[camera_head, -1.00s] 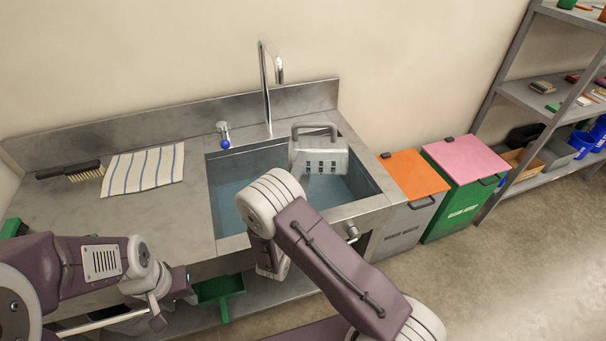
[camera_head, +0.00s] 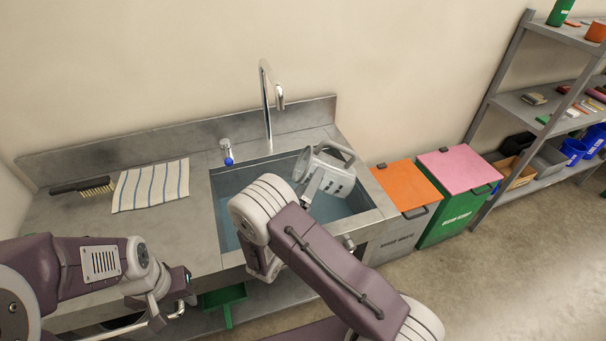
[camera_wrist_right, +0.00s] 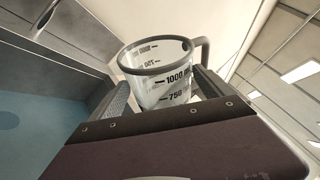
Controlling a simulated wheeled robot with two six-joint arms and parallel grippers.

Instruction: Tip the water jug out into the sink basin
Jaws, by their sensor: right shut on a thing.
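The water jug (camera_head: 338,182), pale with dark markings and a grey handle, is over the right part of the sink basin (camera_head: 228,232). It is tilted, its mouth toward the left. In the right wrist view the clear jug (camera_wrist_right: 165,92) shows its dark rim and printed volume marks. My right gripper (camera_wrist_right: 160,78) is shut on it, one finger on each side; in the head view my arm mostly hides this gripper. No falling water can be made out. My left gripper (camera_head: 178,305) is low at the left, in front of the counter, and its jaws are unclear.
The tap (camera_head: 267,105) stands behind the basin, with a blue-tipped fitting (camera_head: 227,155) beside it. A striped cloth (camera_head: 150,186) and a brush (camera_head: 85,187) lie on the counter at left. Orange-lidded (camera_head: 405,184) and pink-lidded (camera_head: 460,168) bins stand right of the sink.

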